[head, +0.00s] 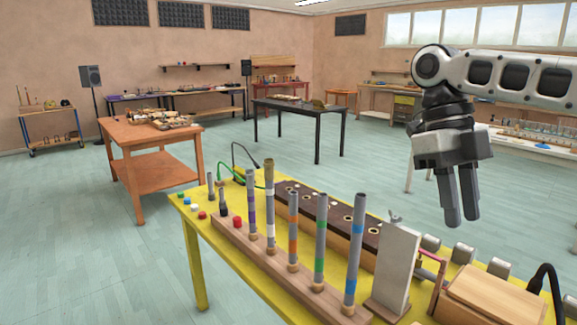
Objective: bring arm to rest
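My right arm comes in from the upper right. Its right gripper (461,222) hangs with its fingers pointing down, in the air above the right part of the yellow table (196,262). The two dark grey fingers lie close side by side and look shut, with nothing seen between them. The gripper appears clear of the things on the table. My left arm and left gripper are not in view.
On the yellow table stand a wooden rack (262,262) of upright banded tubes, a long dark-topped box (330,222), a grey upright plate (394,268) and a wooden box (487,300). An orange table (150,133) and a black table (300,104) stand beyond open floor.

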